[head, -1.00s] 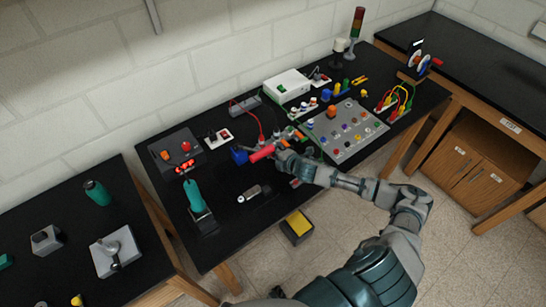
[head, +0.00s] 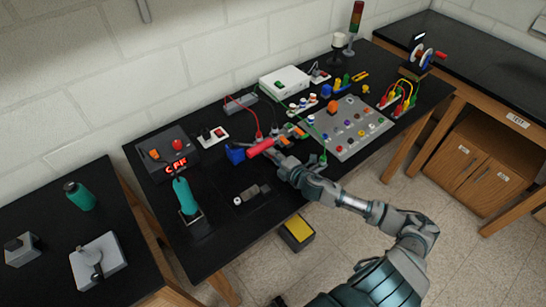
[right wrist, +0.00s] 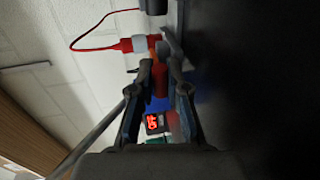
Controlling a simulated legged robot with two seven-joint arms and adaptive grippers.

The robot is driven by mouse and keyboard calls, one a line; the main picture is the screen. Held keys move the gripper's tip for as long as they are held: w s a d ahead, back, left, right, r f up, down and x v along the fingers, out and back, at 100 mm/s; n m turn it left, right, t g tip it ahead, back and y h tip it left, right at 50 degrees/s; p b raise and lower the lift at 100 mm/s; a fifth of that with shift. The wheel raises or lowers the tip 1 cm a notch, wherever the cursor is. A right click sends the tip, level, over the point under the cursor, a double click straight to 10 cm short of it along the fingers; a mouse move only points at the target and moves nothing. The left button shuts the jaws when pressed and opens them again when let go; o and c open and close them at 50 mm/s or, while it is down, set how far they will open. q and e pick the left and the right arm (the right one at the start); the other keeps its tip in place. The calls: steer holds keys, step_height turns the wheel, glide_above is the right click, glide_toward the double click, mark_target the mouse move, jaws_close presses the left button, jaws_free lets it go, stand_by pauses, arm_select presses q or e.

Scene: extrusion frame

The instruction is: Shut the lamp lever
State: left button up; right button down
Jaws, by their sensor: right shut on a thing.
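A red lever handle (head: 260,147) sticks up to the right from a blue block (head: 235,154) on the middle table. I take it to be the lamp lever. My right gripper (head: 276,150) is at the handle's right end. In the right wrist view my right gripper (right wrist: 162,78) has its two fingers on either side of a red piece (right wrist: 160,82), with blue behind it. The handle is partly hidden by the fingers. A stack lamp (head: 355,25) with red, amber and green sections stands at the back. My left gripper is not in view.
A dark box (head: 165,152) with a red display and button stands left of the handle. A teal-handled tool (head: 185,196) stands in front of it. A button panel (head: 347,127) and cables lie right and behind. A grey lever block (head: 98,262) is on the left table.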

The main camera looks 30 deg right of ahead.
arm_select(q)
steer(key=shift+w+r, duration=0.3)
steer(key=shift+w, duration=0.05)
arm_select(e)
steer(key=shift+s+f, duration=0.1)
steer(key=shift+f, duration=0.25)
steer(key=c, duration=1.1)
jaws_free()
steer(key=shift+c, duration=0.2)
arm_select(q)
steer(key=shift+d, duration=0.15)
arm_select(e)
steer(key=shift+d, duration=0.15)
steer(key=shift+r, duration=0.1)
steer(key=v, duration=1.1)
steer(key=shift+s+d, duration=0.1)
steer(key=shift+s, duration=0.25)
